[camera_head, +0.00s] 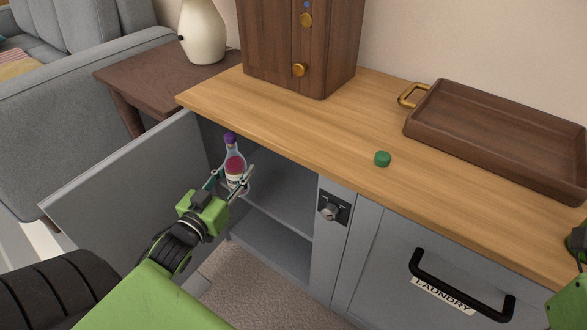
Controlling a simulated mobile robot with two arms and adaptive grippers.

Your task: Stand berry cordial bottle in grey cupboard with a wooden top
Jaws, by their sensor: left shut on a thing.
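The berry cordial bottle (235,167) is clear with dark pink liquid, a pale label and a purple cap. It is upright, at the open left compartment of the grey cupboard with a wooden top (341,285). My left gripper (231,182) is shut on the bottle around its lower part. The bottle's base is partly hidden by the gripper, and I cannot tell whether it touches the shelf (285,218). The cupboard door (125,190) stands open to the left. Part of my right arm shows at the right edge, but its gripper fingers are not visible.
On the wooden top (330,125) are a brown wooden cabinet (290,45), a small green object (382,159) and a brown tray (490,130) with gold handle. A drawer labelled LAUNDRY (443,297) has a black handle.

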